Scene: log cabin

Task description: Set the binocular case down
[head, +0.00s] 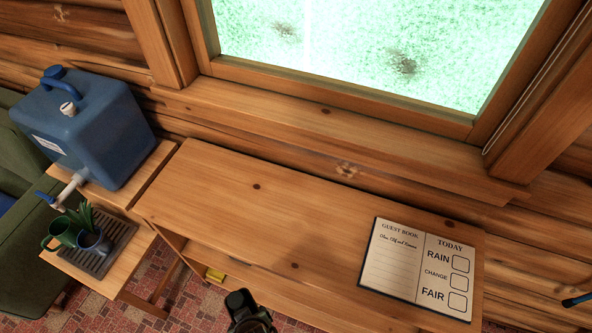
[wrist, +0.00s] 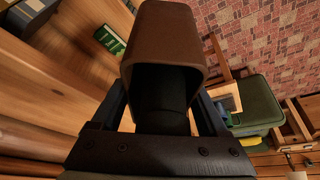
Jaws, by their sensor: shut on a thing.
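The binocular case (wrist: 165,25) is brown with rounded edges and shows in the wrist view, with a dark opening facing the camera. My gripper (wrist: 161,100) is shut on it, one finger along each side. The case is not clearly visible in the head view. A dark part at the bottom edge of the head view is too cut off to tell what it is.
A wooden table (head: 250,200) stands under the window, with a guest book board (head: 420,268) at its right end. Its left and middle top are clear. A blue water jug (head: 85,125) and mugs on a drip tray (head: 112,254) stand left. A green book (wrist: 108,40) shows in the wrist view.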

